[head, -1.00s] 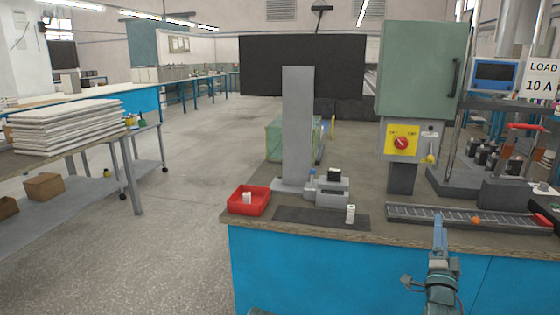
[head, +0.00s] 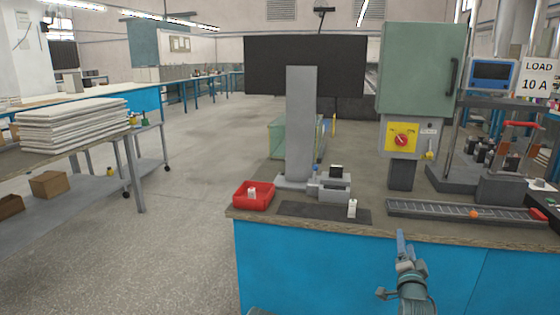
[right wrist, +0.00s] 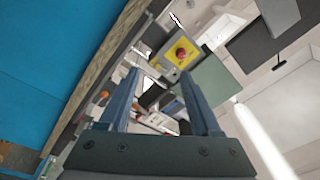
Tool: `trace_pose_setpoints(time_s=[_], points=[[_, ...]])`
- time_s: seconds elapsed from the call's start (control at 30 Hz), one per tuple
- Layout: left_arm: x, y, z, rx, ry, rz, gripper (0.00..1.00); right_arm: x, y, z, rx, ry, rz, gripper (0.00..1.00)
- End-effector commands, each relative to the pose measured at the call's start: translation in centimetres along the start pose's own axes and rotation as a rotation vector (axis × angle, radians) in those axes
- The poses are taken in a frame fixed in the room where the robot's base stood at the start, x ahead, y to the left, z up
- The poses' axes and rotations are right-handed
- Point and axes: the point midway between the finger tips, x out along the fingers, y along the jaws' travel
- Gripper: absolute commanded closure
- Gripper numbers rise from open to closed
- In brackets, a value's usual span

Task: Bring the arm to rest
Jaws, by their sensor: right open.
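My right gripper (head: 402,240) is in front of the blue bench front, below the worktop edge, and holds nothing. In the right wrist view its two fingers (right wrist: 159,80) stand apart with nothing between them but distant background. My left gripper is not in view. On the bench, a white battery (head: 352,207) stands upright on a dark mat (head: 310,213). Another white battery (head: 252,192) is in the red tray (head: 262,203). Both are well away from my right gripper.
A small grey device (head: 334,194) and a tall grey post (head: 300,120) stand behind the mat. A grey slatted track (head: 430,209) with an orange ball (head: 474,214) runs along the right. A green cabinet (head: 420,70) rises behind.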

Motion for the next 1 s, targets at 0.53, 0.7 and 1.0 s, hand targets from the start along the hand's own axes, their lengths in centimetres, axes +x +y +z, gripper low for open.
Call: trace_pose_setpoints(time_s=[0.53,0.7,1.0], points=[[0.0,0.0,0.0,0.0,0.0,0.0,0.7,-14.1,3.5,25.8,-0.708,-0.991,0.364,0.35],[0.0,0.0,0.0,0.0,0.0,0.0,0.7,-22.0,4.3,29.0,-0.952,-1.328,0.392,0.35],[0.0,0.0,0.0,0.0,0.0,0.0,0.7,-32.0,4.2,29.6,-1.238,-1.76,0.381,0.35]])
